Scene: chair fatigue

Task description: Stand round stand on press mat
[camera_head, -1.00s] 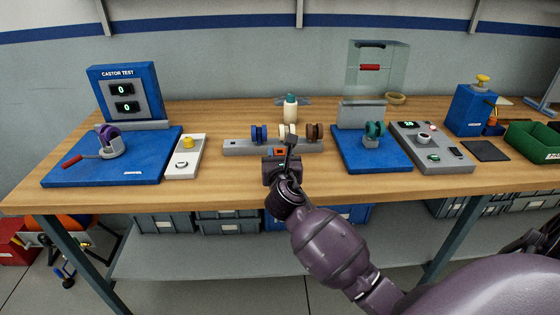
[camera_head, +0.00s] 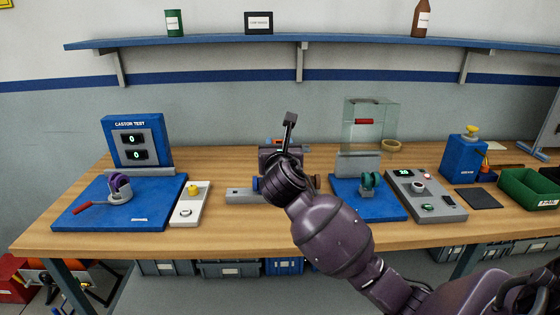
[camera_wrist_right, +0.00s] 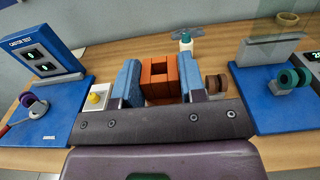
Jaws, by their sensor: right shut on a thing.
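My right gripper (camera_head: 281,150) is raised over the grey wheel rack (camera_head: 240,196), its fingers mostly hidden in the head view. In the right wrist view its blue-padded fingers (camera_wrist_right: 160,82) are shut on an orange block (camera_wrist_right: 160,65) with a square opening. A sliver of orange shows past the gripper in the head view. I cannot tell whether this block is the round stand. A blue mat (camera_head: 345,207) lies in front of a clear guard (camera_head: 369,115), with a teal wheel (camera_head: 370,182) on it. A small black mat (camera_head: 480,198) lies farther right. My left gripper is not in view.
A castor test rig with a blue base (camera_head: 100,218) stands at the left, beside a white box with a yellow button (camera_head: 193,189). A grey control panel (camera_head: 428,200) lies between the two mats. A blue dispenser (camera_head: 465,158) and green bin (camera_head: 528,190) stand at the right.

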